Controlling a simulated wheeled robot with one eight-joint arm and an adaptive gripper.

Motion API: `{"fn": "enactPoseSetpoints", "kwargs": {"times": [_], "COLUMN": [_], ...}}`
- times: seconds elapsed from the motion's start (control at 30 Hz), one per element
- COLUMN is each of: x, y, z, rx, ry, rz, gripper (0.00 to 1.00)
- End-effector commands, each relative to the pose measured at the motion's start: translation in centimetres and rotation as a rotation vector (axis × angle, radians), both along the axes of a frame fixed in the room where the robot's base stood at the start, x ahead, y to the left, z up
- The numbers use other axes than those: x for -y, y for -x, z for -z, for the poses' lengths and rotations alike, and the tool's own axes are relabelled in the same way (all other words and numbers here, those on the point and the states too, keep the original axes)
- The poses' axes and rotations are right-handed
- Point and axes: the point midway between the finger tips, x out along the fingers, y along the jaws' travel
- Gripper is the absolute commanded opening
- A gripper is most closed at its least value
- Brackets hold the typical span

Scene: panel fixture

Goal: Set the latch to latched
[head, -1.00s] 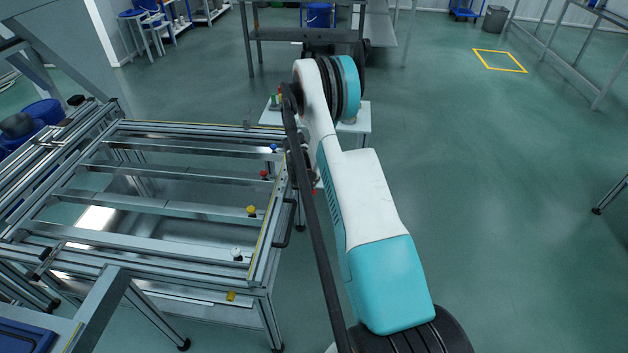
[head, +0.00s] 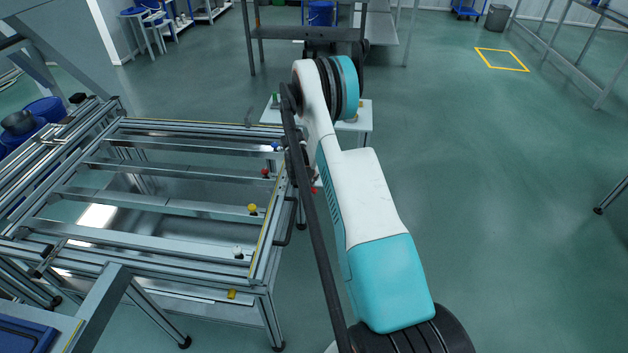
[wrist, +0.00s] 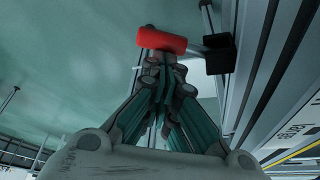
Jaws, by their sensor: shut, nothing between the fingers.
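The latch shows in the wrist view as a red cylindrical handle (wrist: 162,40) on a short grey stem. The stem runs right to a black block (wrist: 219,54) beside the aluminium frame. My gripper (wrist: 165,66) is shut and empty, with its fingertips at the lower edge of the red handle in the picture. I cannot tell whether they touch it. In the head view only small red bits show beside my arm at the frame's right side. My arm hides the gripper and most of the latch there.
The aluminium frame (head: 262,240) carries crossbars with blue, red, yellow and white knobs. A dark handle (head: 287,222) sticks out on its right side. In the wrist view a pale panel with dark lettering (wrist: 290,132) runs along the right. Open floor lies right of my arm.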

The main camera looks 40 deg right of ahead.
Motion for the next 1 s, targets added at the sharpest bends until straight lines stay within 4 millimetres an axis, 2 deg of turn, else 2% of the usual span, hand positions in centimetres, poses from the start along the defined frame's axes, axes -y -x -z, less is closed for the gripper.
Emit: {"fn": "enactPoseSetpoints", "kwargs": {"times": [0.2, 0.37, 0.5, 0.7, 0.83, 1.0], "x": [0.0, 0.9, 2.3, 0.3, -0.6, -1.3], "y": [-0.5, -0.6, -0.7, -0.3, -0.1, 0.0], "z": [-0.1, -1.0, -2.7, -7.3, -9.4, -11.1], "rx": [0.001, 0.001, 0.001, 0.000, 0.000, 0.000], "ry": [0.000, 0.000, 0.000, 0.000, 0.000, 0.000], "rz": [0.000, 0.000, -0.006, -0.008, -0.009, -0.008], "gripper": [0.00, 0.00, 0.00, 0.00, 0.00, 0.00]}}
